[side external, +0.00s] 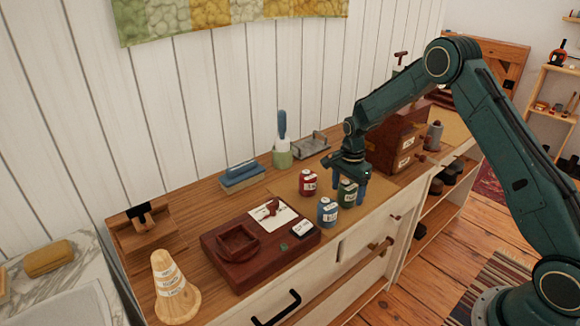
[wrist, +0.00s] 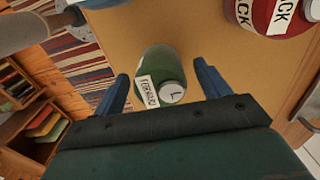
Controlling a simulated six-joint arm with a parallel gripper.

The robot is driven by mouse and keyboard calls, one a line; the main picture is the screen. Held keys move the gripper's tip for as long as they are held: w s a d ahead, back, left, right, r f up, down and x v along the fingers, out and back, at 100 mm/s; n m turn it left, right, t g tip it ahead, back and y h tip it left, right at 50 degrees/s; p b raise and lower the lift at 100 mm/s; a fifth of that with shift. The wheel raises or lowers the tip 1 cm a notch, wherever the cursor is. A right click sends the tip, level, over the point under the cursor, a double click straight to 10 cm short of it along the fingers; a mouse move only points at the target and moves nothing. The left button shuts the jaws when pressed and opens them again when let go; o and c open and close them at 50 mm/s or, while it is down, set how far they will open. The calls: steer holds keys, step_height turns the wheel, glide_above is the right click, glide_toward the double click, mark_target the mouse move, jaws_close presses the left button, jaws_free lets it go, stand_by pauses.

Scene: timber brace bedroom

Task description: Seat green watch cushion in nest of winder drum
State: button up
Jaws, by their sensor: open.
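The green watch cushion (side external: 347,193) is a short cylinder with a pale label and pale end cap, on the tan mat in the side view. In the wrist view the green cushion (wrist: 162,77) lies between the spread fingers. My gripper (side external: 352,180) is at the cushion, with its blue fingers to either side; it is open (wrist: 165,85) and no contact shows. The winder drum appears to be the dark red-brown wooden base (side external: 262,268) with a square recessed nest (side external: 238,242) at its left. The nest looks empty.
A blue cushion (side external: 327,212) and a red cushion (side external: 308,182) stand close to the green one on the mat (side external: 285,188). A wooden cone (side external: 172,288), a blue-topped block (side external: 241,176) and a dark wooden chest (side external: 392,143) stand around the dresser top.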

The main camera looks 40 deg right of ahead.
mark_target(348, 184)
steer(key=shift+c, duration=0.4)
steer(key=c, duration=1)
steer(key=shift+c, duration=0.2)
steer(key=shift+r, duration=0.1)
step_height(348, 184, up, 20)
